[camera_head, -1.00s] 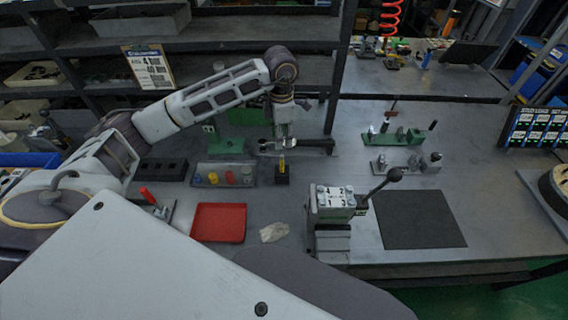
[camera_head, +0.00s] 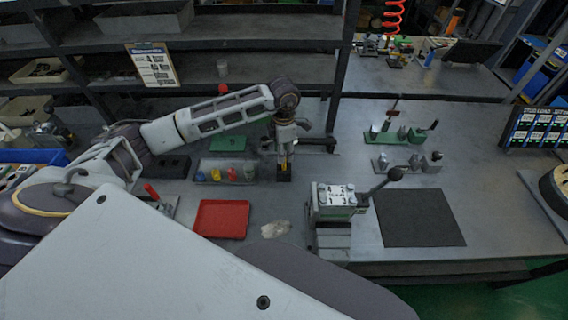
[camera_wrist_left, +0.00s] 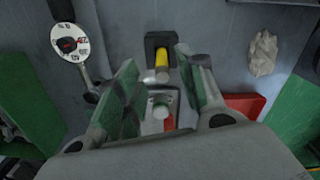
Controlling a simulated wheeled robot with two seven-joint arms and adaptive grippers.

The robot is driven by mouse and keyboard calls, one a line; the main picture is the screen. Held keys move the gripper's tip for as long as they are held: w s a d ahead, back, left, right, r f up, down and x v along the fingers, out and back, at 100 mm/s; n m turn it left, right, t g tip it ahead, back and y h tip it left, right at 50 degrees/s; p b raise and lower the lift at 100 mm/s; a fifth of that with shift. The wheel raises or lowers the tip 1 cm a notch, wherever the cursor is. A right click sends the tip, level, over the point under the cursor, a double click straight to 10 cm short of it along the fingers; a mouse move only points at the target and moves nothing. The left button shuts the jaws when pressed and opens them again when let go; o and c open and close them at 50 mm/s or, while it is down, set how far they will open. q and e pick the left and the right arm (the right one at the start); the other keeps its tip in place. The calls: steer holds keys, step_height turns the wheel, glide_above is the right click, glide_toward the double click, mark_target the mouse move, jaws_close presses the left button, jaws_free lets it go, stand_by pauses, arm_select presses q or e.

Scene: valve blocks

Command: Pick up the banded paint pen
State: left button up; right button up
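The yellow paint pen (camera_wrist_left: 162,60) stands upright in a small black holder block (camera_head: 284,178), which also shows in the left wrist view (camera_wrist_left: 152,42). In the head view my left gripper (camera_head: 285,154) points down over the holder and hides most of the pen. In the left wrist view my left gripper (camera_wrist_left: 157,62) is open, its fingers on either side of the pen with a visible gap to each. The pen's bands cannot be made out. My right gripper is not in view.
A tray of coloured plugs (camera_head: 206,181) lies left of the holder. A dial tool (camera_wrist_left: 70,43) lies close behind. A red tray (camera_head: 220,219), a pale rag (camera_head: 275,230) and a valve block with a lever (camera_head: 335,200) are nearer. A dark mat (camera_head: 420,218) lies right.

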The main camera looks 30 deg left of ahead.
mark_target(284, 165)
arm_select(q)
steer(key=shift+f, duration=0.4)
steer(key=shift+f, duration=0.15)
steer(key=shift+s+d+f+p, duration=0.1)
steer(key=shift+f+p, duration=0.6)
steer(key=shift+f, duration=1.8)
steer(key=shift+c, duration=0.8)
jaws_close()
